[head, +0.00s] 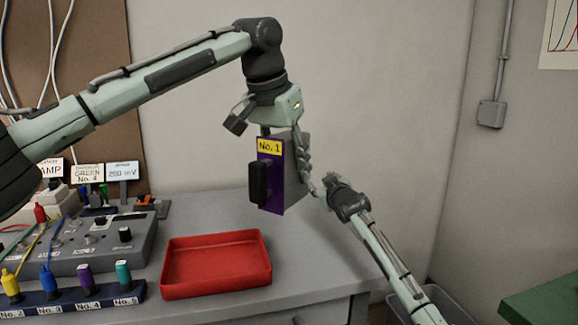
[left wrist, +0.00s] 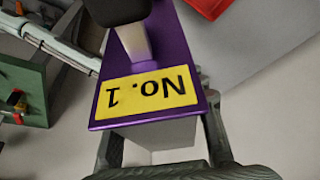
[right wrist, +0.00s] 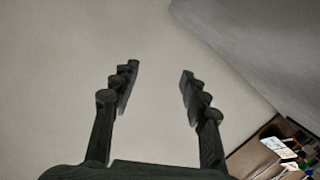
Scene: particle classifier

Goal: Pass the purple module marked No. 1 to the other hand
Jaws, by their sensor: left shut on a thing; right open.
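The purple module marked No. 1 (head: 270,180) hangs in the air above the bench, roughly upright, with a purple front plate, yellow label, black handle and grey body. My left gripper (head: 300,150) is shut on it from above. In the left wrist view the module (left wrist: 150,60) sits between the fingers, its label upside down. My right gripper (head: 332,184) is just right of the module and a little lower; whether it touches is unclear. In the right wrist view the right gripper (right wrist: 160,78) is open and empty, with only wall between its fingers.
A red tray (head: 215,286) lies on the grey bench (head: 300,268) below the module. A grey panel (head: 100,243) and a rack of coloured plugs (head: 70,297) stand at left. A grey bin (head: 440,303) and green surface (head: 545,297) are at lower right.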

